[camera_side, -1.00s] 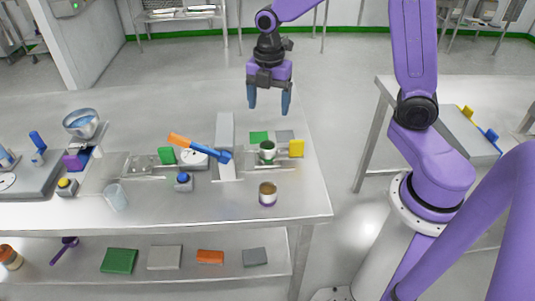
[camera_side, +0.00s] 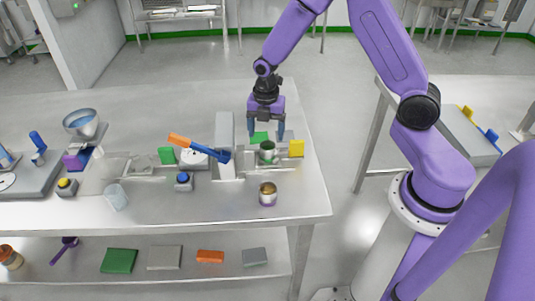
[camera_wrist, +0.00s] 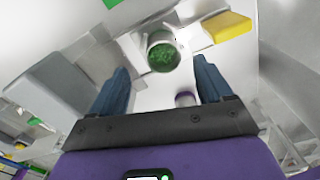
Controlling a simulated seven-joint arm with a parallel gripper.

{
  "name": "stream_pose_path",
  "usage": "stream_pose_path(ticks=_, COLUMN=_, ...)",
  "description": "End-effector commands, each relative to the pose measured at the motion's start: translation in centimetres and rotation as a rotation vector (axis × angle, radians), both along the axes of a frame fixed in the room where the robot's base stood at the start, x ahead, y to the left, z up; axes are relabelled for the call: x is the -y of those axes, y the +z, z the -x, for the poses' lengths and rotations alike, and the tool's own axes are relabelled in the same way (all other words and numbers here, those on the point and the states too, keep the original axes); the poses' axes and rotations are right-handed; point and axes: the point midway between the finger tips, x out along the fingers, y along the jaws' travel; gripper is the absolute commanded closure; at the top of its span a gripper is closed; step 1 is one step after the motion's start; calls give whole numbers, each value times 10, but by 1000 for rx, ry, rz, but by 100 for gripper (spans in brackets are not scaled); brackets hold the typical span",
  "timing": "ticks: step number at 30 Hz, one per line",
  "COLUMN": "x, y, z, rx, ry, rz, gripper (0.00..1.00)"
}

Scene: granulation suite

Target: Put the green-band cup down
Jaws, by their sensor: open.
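The green-band cup (camera_side: 267,154) stands upright on the bench fixture, beside a yellow block (camera_side: 297,148). In the wrist view the cup (camera_wrist: 163,55) shows green contents and lies ahead, between the lines of my two fingers. My gripper (camera_side: 266,134) is open and empty, its blue fingertips pointing down just above and behind the cup in the side view. The fingers (camera_wrist: 163,78) are spread wide in the wrist view. I see no contact with the cup, though the exact gap is hard to judge.
A purple-based cup (camera_side: 268,195) stands near the front bench edge. A green pad (camera_side: 259,137) lies behind the cup. The bench behind is clear.

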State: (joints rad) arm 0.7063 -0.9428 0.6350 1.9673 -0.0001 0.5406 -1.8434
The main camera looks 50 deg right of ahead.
Motion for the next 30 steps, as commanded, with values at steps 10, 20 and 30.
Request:
stream_pose_path(ticks=10, x=3, y=-26, z=2, rx=-2, ry=-1, rz=0, gripper=21)
stream_pose_path(ticks=20, x=5, y=-60, z=2, rx=1, ry=1, rz=0, gripper=21)
stream_pose_path(ticks=30, x=5, y=-61, z=2, rx=2, ry=0, rz=-1, gripper=47)
